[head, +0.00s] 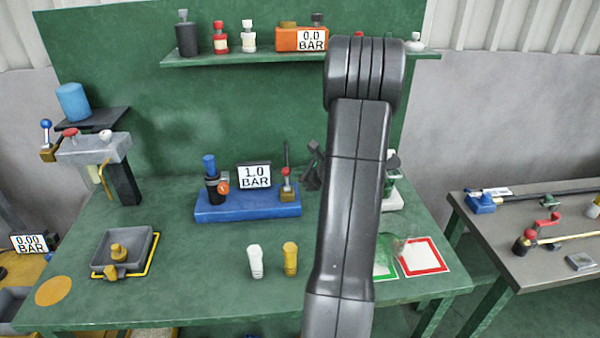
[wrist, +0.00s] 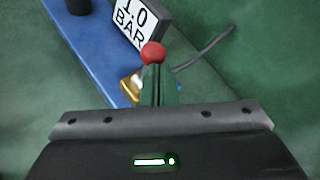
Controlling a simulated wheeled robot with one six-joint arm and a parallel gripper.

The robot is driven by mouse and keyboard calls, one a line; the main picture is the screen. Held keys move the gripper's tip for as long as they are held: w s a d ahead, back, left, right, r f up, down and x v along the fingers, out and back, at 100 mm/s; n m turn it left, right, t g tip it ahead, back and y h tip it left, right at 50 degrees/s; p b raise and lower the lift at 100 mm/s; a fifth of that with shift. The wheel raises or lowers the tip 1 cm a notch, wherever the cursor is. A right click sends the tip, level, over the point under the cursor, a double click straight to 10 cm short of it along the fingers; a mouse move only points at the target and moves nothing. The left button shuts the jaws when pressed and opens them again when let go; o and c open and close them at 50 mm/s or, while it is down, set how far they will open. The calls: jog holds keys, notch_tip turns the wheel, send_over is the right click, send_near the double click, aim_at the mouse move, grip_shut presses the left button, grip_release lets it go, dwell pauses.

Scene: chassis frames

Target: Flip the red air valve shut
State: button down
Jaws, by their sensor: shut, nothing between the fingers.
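The red air valve (head: 287,184) stands at the right end of a blue base (head: 248,207) on the green bench. In the head view my gripper (head: 313,165) is dark, just right of the valve, partly hidden by my arm.
A gauge (head: 255,177) reading 1.0 BAR stands beside the valve, with a blue-capped black unit (head: 212,181) further left. A white bottle (head: 255,262) and a yellow bottle (head: 290,259) stand in front. A dark hose (wrist: 208,48) lies right of the knob.

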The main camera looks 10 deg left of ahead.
jog(key=shift+w+a, duration=0.15)
jog(key=shift+w, duration=0.35)
jog(key=shift+r, duration=0.1)
jog(key=shift+r+p, duration=0.35)
jog(key=shift+r, duration=0.45)
